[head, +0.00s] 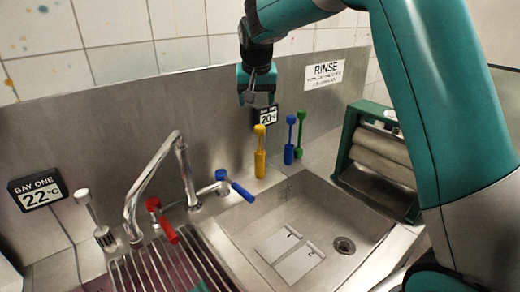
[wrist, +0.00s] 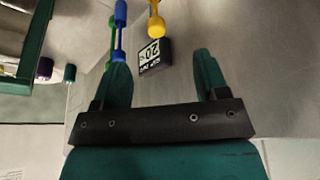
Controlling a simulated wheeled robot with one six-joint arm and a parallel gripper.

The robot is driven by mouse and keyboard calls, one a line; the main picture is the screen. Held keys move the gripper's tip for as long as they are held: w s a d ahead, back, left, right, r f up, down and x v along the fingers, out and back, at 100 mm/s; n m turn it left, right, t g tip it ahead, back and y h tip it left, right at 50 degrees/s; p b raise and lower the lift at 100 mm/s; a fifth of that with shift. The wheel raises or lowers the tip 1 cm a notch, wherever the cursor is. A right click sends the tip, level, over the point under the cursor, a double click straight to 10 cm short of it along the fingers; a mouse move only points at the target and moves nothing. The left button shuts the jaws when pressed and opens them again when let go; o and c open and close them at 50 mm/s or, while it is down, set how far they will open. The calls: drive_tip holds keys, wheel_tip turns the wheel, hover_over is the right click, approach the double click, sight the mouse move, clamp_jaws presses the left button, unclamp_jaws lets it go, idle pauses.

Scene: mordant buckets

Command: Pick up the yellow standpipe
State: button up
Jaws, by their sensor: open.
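The yellow standpipe (head: 260,155) stands upright behind the sink's back rim in the head view, with a round knob at its top. Its top end also shows at the upper middle of the wrist view (wrist: 156,22); the rest is cut off by the frame edge. My gripper (head: 258,98) is above the standpipe in the head view, apart from it. In the wrist view my gripper (wrist: 168,68) has its two teal fingers spread wide, with nothing held between them.
A blue standpipe (head: 289,140) and a green one (head: 300,135) stand close to the right. A small 20°C display (head: 267,115) is behind. The sink (head: 300,215), chrome tap (head: 150,180), blue lever (head: 238,190) and roller wringer (head: 375,160) are nearby.

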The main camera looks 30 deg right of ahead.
sight(260, 127)
drive_tip(key=shift+m, duration=0.6)
drive_tip(key=w+d+f+p, duration=0.1)
drive_tip(key=w+f, duration=0.1)
drive_tip(key=f, duration=0.1)
drive_tip(key=w+d+f+p, duration=0.2)
drive_tip(key=f, duration=0.1)
drive_tip(key=w+d+f+p, duration=0.1)
drive_tip(key=w+f, duration=0.1)
drive_tip(key=f, duration=0.2)
drive_tip(key=shift+d, duration=0.3)
drive_tip(key=shift+h, duration=0.3)
drive_tip(key=shift+a+p+x, duration=0.1)
drive_tip(key=shift+p+x, duration=0.9)
drive_tip(key=shift+x, duration=0.55)
drive_tip(key=shift+a+p+x, duration=0.15)
drive_tip(key=shift+p+x, duration=0.8)
drive_tip(key=shift+x, duration=0.6)
drive_tip(key=shift+w, duration=0.15)
drive_tip(key=c, duration=1.2)
drive_tip(key=shift+c, duration=0.2)
drive_tip(key=shift+r, duration=0.15)
